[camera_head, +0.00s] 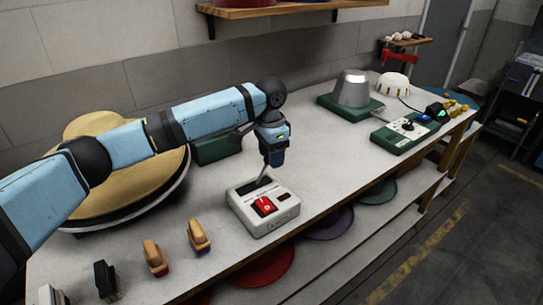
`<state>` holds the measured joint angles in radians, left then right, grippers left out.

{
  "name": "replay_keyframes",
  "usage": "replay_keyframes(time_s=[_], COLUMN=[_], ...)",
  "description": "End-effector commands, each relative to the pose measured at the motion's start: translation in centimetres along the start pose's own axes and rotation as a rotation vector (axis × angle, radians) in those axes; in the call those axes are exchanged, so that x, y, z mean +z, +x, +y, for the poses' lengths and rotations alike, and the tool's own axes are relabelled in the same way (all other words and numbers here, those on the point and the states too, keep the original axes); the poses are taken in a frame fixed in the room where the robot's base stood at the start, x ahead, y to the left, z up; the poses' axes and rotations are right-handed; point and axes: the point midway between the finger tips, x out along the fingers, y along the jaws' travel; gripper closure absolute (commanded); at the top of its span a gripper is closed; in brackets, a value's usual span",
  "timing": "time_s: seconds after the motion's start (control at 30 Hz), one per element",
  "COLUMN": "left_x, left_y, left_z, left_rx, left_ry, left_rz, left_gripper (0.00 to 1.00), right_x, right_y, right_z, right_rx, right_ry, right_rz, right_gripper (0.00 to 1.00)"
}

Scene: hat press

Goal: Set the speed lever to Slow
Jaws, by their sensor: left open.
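My left gripper (274,162) is open and points down over the back of the box. Its fingers are small and dark here, and I cannot tell whether they touch the rod. My right gripper is not in view.
A straw hat (85,190) lies on a round stand at left, behind my arm. Wooden-handled stamps or brushes (198,236) stand in front. A green panel with a dial (404,128) and a grey hat form (352,88) stand at right. The table between is clear.

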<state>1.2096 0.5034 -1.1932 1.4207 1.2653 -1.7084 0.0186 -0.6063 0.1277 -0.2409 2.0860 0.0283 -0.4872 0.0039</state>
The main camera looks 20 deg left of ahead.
Motion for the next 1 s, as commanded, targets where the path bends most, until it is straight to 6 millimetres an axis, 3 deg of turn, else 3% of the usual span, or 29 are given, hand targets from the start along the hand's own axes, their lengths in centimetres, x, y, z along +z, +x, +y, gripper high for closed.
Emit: replay_keyframes(time_s=[0.33, 0.57, 1.0], left_x=[0.01, 0.01, 0.83], left_y=[0.42, 0.40, -0.35], left_z=[0.01, 0.00, 0.15], left_rx=[0.000, 0.000, -0.011], left_ry=[0.000, 0.000, 0.003], left_rz=[0.000, 0.000, 0.073], left_gripper=[0.49, 1.00, 1.00], right_x=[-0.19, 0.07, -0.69], right_y=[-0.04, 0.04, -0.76], right_z=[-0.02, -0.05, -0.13], right_rx=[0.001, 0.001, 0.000], right_ry=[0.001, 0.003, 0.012], right_rz=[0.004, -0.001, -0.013], right_gripper=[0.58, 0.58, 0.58])
